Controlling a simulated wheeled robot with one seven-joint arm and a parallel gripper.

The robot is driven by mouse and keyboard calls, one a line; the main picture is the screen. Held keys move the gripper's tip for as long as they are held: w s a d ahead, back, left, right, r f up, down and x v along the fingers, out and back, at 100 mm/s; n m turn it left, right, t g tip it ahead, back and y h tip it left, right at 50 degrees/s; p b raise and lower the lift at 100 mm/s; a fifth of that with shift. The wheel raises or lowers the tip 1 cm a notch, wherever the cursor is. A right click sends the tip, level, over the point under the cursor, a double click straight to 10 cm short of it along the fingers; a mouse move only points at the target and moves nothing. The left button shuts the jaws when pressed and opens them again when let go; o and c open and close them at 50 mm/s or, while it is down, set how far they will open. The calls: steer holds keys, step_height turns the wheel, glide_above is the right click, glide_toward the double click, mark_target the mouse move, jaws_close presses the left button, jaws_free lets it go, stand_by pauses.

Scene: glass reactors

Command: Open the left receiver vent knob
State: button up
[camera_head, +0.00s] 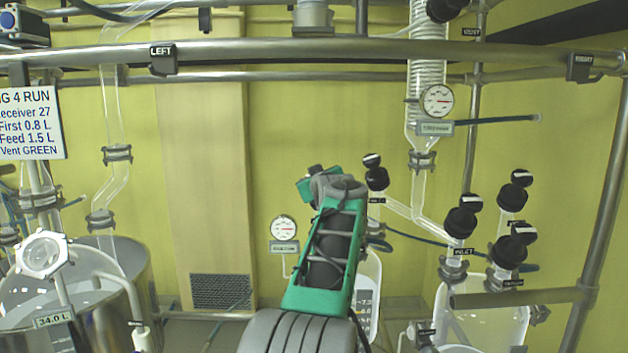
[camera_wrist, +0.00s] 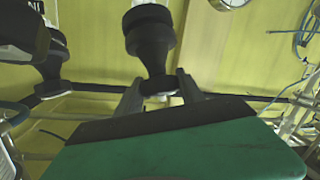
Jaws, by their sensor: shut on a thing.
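In the wrist view a black knob (camera_wrist: 150,42) with a pale pointer mark on its top stands between the two fingers of my gripper (camera_wrist: 160,88). The fingers are shut on its lower part. In the head view my green gripper (camera_head: 326,182) reaches up in front of the left receiver (camera_head: 369,290) and hides much of it. A dark bit of a knob (camera_head: 315,170) shows behind the gripper's tip. Another black knob with a white mark (camera_head: 375,177) stands just to the right. The held knob's label is hidden, and I cannot tell how far it is turned.
The right receiver (camera_head: 478,318) carries several black knobs, among them one labelled as inlet (camera_head: 462,220). A glass tube (camera_head: 405,208) runs close to the right of my gripper. A gauge (camera_head: 284,229) stands to the left. A metal rail (camera_head: 330,50) crosses above.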

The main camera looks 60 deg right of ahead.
steer(key=o, duration=1.4)
steer(key=b+v, duration=0.3)
steer(key=v, duration=0.5)
steer(key=shift+b, duration=0.3)
